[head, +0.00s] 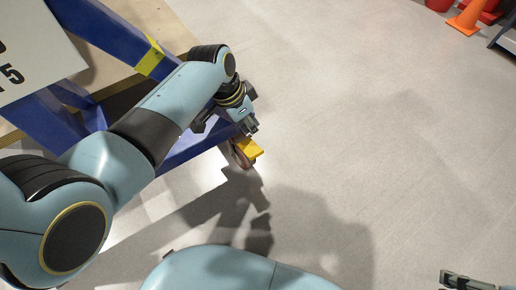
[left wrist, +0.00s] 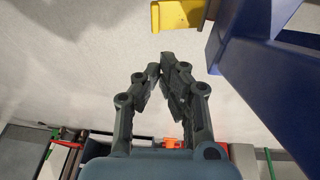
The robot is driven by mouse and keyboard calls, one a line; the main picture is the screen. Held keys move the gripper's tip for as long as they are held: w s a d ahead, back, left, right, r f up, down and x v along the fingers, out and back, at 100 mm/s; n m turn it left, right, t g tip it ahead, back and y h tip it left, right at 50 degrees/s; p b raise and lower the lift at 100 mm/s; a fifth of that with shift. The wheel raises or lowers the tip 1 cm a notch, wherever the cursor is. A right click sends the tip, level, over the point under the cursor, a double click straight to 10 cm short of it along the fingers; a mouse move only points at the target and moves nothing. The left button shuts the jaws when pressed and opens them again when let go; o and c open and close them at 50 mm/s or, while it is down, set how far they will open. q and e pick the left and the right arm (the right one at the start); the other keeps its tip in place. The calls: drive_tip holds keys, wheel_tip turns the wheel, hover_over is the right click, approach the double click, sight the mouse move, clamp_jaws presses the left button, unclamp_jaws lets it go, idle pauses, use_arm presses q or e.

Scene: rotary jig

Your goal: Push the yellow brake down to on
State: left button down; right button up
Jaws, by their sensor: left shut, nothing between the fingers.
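The yellow brake (head: 249,149) is a small flat pedal above a caster wheel (head: 240,159) at the low corner of the blue jig frame. It also shows at the top of the left wrist view (left wrist: 178,14). My left gripper (head: 252,127) is shut and empty, right beside the brake, with its tips just above it in the head picture. In the left wrist view the closed fingertips (left wrist: 165,65) stay apart from the brake. I cannot tell the brake's exact tilt. My right gripper (head: 465,281) is only partly visible at the bottom right corner, away from the brake.
The blue jig frame (head: 195,149) runs beside my left arm and close to the gripper. A white numbered panel (head: 35,50) is at the upper left. The grey floor to the right is open. An orange cone (head: 467,18) and red containers (head: 440,4) stand far off.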

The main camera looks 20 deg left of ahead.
sight(260, 150)
use_arm(q)
drive_tip(key=x, duration=0.1)
drive_tip(key=b+x, duration=0.1)
drive_tip(key=x, duration=0.1)
drive_tip(key=shift+s+f, duration=0.2)
drive_tip(key=shift+s, duration=0.05)
drive_tip(key=b+x, duration=0.2)
drive_tip(key=x, duration=0.1)
drive_tip(key=shift+f, duration=0.1)
drive_tip(key=shift+s+d+f+b, duration=0.15)
drive_tip(key=shift+s+f+b, duration=0.05)
drive_tip(key=shift+f+b, duration=0.65)
drive_tip(key=shift+f, duration=0.2)
use_arm(e)
wheel_tip(260, 150, down, 7)
drive_tip(key=w+t, duration=0.2)
drive_tip(key=t, duration=0.4)
drive_tip(key=shift+w+a+t+y, duration=0.25)
drive_tip(key=shift+a+t+y, duration=0.05)
drive_tip(key=shift+a+t, duration=0.1)
use_arm(q)
drive_tip(key=shift+d, duration=0.1)
use_arm(e)
drive_tip(key=shift+d, duration=0.1)
